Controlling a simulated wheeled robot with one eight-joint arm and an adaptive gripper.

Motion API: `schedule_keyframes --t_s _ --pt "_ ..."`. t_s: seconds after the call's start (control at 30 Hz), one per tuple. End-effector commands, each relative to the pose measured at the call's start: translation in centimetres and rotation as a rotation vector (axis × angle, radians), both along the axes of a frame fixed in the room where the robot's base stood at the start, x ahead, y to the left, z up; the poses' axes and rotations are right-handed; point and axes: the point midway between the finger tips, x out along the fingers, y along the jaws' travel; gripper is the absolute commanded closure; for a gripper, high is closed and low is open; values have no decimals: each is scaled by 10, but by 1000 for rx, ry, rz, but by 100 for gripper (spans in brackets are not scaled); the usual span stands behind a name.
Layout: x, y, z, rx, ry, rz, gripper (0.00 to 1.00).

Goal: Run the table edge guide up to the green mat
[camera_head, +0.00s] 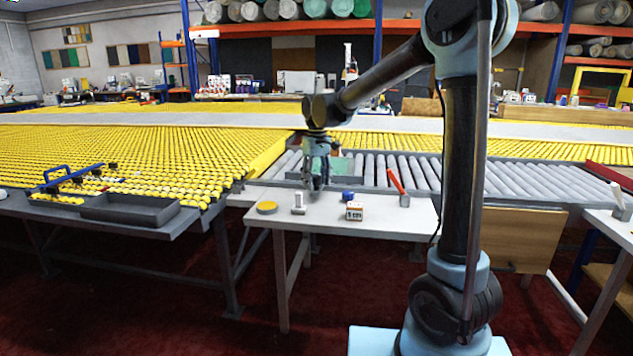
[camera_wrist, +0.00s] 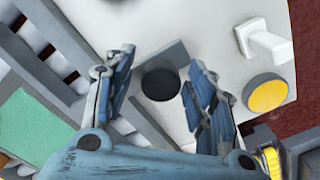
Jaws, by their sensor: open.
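My gripper (camera_head: 318,184) is over the back left of the white table, fingers pointing down. In the wrist view my gripper (camera_wrist: 160,66) is open, with a round black knob (camera_wrist: 160,84) showing between its fingers and nothing clamped. A grey bar (camera_wrist: 172,54) runs by the knob; it looks like the edge guide, but its full shape is hidden by the fingers. The green mat (camera_head: 346,167) lies at the rollers behind the gripper, partly hidden by it. In the wrist view the green mat (camera_wrist: 35,125) is at the left, apart from the knob.
On the white table (camera_head: 325,222) are a yellow disc (camera_head: 267,208), a white stand (camera_head: 299,204), a blue item (camera_head: 348,196), a small labelled box (camera_head: 354,211) and a red-handled tool (camera_head: 396,182). Grey rollers (camera_head: 480,180) lie behind. A yellow ball table (camera_head: 120,150) stands left.

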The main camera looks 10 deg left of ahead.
Motion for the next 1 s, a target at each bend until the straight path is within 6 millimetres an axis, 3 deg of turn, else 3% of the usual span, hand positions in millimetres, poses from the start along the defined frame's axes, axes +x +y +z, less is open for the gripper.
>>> schedule_keyframes --t_s 0.13,0.37,0.63,1.0 --pt "0 0 0 0 0 0 50" --pt "0 0 0 0 0 0 100" --pt "14 -1 0 -1 -1 -3 100" --pt "87 -3 1 -1 -1 -4 100"
